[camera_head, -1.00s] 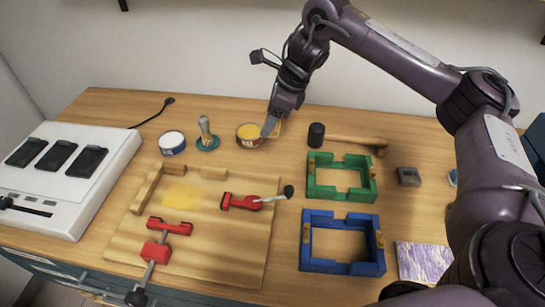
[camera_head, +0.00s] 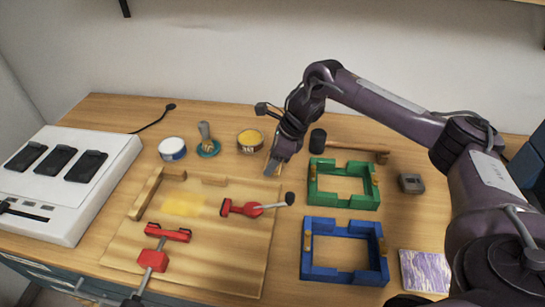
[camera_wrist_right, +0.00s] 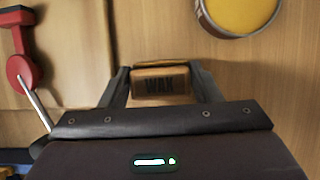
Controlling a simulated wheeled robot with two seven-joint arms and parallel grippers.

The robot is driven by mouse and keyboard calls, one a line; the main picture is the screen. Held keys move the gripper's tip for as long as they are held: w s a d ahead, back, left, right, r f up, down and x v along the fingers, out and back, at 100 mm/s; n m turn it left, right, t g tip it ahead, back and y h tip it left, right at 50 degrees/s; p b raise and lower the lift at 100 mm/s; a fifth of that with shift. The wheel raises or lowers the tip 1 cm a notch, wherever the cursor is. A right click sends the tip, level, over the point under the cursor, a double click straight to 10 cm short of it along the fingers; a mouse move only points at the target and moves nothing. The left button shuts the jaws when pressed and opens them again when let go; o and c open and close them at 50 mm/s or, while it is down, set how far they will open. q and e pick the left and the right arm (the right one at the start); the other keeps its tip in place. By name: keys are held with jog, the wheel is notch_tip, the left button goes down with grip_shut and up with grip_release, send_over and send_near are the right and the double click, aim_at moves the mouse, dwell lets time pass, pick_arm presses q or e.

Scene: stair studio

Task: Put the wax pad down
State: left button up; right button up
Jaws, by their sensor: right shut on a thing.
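The wax pad (camera_wrist_right: 160,84) is a small tan block marked WAX, seen between the fingers in the right wrist view. My right gripper (camera_head: 272,172) is shut on it, fingers pointing down, by the back right corner of the wooden work board (camera_head: 235,270). In the head view the fingers mostly hide the pad. I cannot tell whether it touches the table. The open tin of yellow wax (camera_head: 250,139) stands just behind and left of the gripper; it also shows in the right wrist view (camera_wrist_right: 238,12). My left gripper is not in view.
A blue-and-white tin (camera_head: 172,148) and a stamp-like tool (camera_head: 207,144) stand left of the wax tin. A mallet (camera_head: 345,144), a green frame (camera_head: 343,198) and a blue frame (camera_head: 343,275) lie to the right. A red toggle clamp (camera_head: 245,208) sits on the board.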

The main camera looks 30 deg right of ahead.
jog(key=shift+f, duration=0.2)
jog(key=o, duration=0.7)
jog(key=shift+o, duration=0.2)
jog(key=shift+r, duration=0.1)
